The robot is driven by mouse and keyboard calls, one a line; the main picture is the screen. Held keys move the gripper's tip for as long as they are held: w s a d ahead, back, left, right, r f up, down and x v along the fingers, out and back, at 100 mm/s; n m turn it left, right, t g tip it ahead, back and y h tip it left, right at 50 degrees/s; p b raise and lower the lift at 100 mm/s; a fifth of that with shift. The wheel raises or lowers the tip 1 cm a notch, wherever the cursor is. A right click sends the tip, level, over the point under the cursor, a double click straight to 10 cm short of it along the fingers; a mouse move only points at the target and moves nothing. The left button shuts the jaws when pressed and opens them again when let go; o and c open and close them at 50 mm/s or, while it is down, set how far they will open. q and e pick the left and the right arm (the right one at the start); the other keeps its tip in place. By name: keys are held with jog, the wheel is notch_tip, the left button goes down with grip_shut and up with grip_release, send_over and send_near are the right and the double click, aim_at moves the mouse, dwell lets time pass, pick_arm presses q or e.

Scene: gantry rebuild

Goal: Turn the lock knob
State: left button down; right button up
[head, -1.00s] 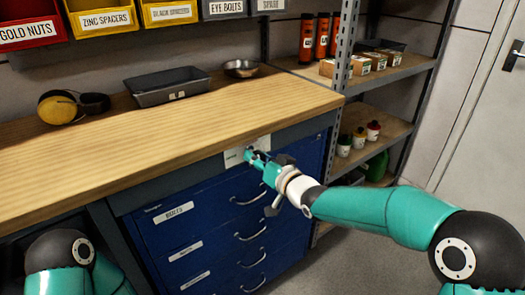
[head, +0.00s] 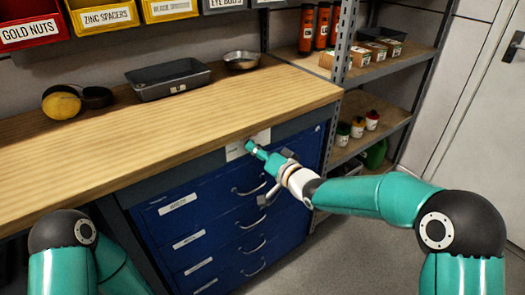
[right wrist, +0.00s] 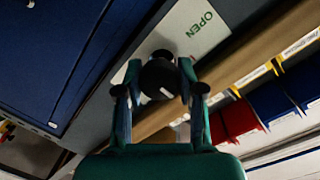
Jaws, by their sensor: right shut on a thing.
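The lock knob (right wrist: 160,77) is dark and round with a small white mark on its face. It sits in front of a white plate (right wrist: 188,45) lettered OPEN in green; the plate (head: 234,152) also shows in the head view, on the cabinet front below the bench top. My right gripper (head: 251,148) is at the plate and hides the knob in that view. In the right wrist view my right gripper (right wrist: 160,92) has a finger on either side of the knob and is shut on it. My left arm shows at the lower left, but its gripper is out of view.
Blue drawers (head: 205,225) with metal handles lie below my right gripper. The wooden bench top (head: 200,125) holds a grey tray (head: 168,79), a metal bowl (head: 241,61) and yellow ear defenders (head: 62,105). A shelf rack (head: 385,140) stands to the right.

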jog(key=shift+w+d+r, duration=0.2)
jog(key=shift+d+r, duration=0.05)
jog(key=shift+r, duration=0.05)
jog(key=o, duration=1.1)
jog(key=shift+f, duration=0.1)
jog(key=shift+o, duration=0.3)
jog(key=shift+s+a+f, duration=0.1)
jog(key=shift+f, duration=0.05)
jog(key=shift+s, duration=0.1)
jog(key=v, duration=1.1)
jog(key=shift+s+d, duration=0.25)
jog(key=shift+d, duration=0.05)
